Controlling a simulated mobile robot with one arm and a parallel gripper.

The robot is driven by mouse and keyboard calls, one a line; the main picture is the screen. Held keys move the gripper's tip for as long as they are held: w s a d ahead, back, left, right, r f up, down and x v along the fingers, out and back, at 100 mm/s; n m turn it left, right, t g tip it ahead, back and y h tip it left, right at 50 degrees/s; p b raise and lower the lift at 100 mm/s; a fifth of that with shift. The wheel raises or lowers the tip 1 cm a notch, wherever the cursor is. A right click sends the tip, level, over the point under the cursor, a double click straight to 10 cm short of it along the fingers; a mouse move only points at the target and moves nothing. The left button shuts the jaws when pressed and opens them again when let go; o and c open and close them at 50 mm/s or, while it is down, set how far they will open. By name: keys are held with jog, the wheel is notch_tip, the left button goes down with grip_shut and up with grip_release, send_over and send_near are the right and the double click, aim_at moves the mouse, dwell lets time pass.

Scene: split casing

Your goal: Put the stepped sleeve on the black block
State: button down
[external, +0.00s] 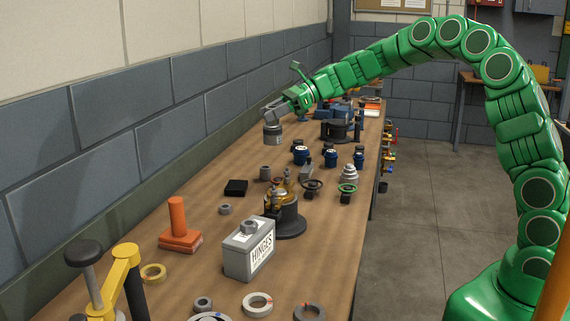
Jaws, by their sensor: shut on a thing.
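My gripper (274,114) is shut on a grey stepped sleeve (273,134), which hangs upright below the fingers. The sleeve appears held above the wooden bench, higher in the picture than the black block. The black block (236,188) is a low, flat square piece lying on the bench, below and left of the held sleeve in the picture. Its top looks bare. The gripper and sleeve are clearly apart from it. The sleeve's underside is hidden.
A dark round-based fixture (286,216), a HINGES box (249,252) and a red-orange handled float (180,228) stand nearer. Blue-black parts (331,158) stand to the right. A block wall borders the left.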

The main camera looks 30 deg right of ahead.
aim_at(267, 126)
jog(key=shift+w+r, duration=0.15)
jog(key=shift+w, duration=1.05)
jog(key=shift+t, duration=0.3)
notch_tip(267, 126, down, 4)
jog(key=shift+f, duration=0.15)
jog(key=shift+w+f, duration=0.15)
jog(key=shift+f, duration=0.25)
jog(key=shift+w+a+f, duration=0.9)
jog(key=shift+w+f, duration=1.2)
jog(key=shift+f, duration=0.05)
jog(key=shift+w+a+f, duration=0.95)
jog(key=shift+w+f, duration=1.15)
jog(key=shift+f, duration=0.05)
jog(key=shift+w+a+f, duration=0.9)
jog(key=shift+w+f, duration=1.2)
jog(key=shift+f, duration=0.05)
jog(key=shift+f, duration=0.1)
jog(key=c, duration=0.6)
grip_release()
